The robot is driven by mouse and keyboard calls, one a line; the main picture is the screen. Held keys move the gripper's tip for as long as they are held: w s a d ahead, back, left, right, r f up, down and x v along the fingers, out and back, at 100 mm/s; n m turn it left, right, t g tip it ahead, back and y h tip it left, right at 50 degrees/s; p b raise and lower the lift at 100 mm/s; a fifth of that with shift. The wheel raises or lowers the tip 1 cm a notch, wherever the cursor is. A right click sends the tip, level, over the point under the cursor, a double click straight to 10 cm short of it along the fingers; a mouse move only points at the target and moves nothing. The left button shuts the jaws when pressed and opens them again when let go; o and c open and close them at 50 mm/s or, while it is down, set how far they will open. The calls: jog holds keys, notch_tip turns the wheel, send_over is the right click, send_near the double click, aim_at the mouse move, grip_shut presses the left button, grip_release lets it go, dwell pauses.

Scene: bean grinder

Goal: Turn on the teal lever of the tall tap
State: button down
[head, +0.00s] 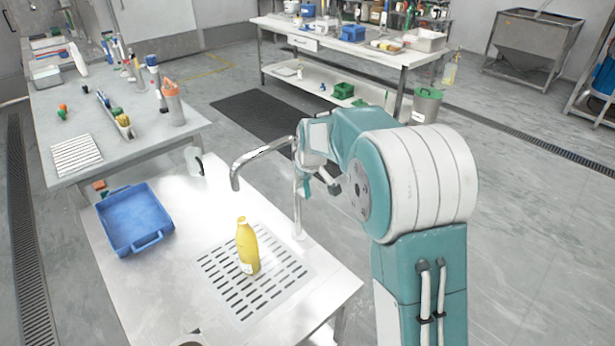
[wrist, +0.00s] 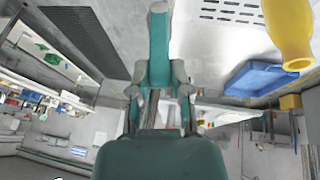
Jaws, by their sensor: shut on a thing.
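The tall tap (head: 262,151) is a chrome post with a long bent spout, standing at the right side of the metal sink table in the head view. Its teal lever (wrist: 158,42) shows in the wrist view as a bar running up from between my fingers. A small teal piece of it also shows beside the post in the head view (head: 307,187). My gripper (wrist: 160,76) is shut on the lever. In the head view my gripper (head: 325,183) is just right of the tap post, partly hidden by my arm.
A yellow bottle (head: 247,250) stands on the slotted drain (head: 216,266) below the spout. It also shows close in the wrist view (wrist: 288,32). A blue tray (head: 134,218) lies at the table's left. A cluttered workbench (head: 50,115) stands behind. Open floor lies right of the table.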

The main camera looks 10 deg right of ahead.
jog(key=shift+s+a+f+h, duration=0.2)
jog(key=shift+s+a+h, duration=0.05)
jog(key=shift+a+h, duration=0.15)
jog(key=c, duration=0.6)
grip_release()
jog(key=shift+o, duration=0.2)
jog(key=shift+r, duration=0.15)
jog(key=v, duration=1.1)
jog(key=shift+s+r, duration=0.15)
jog(key=shift+s, duration=0.15)
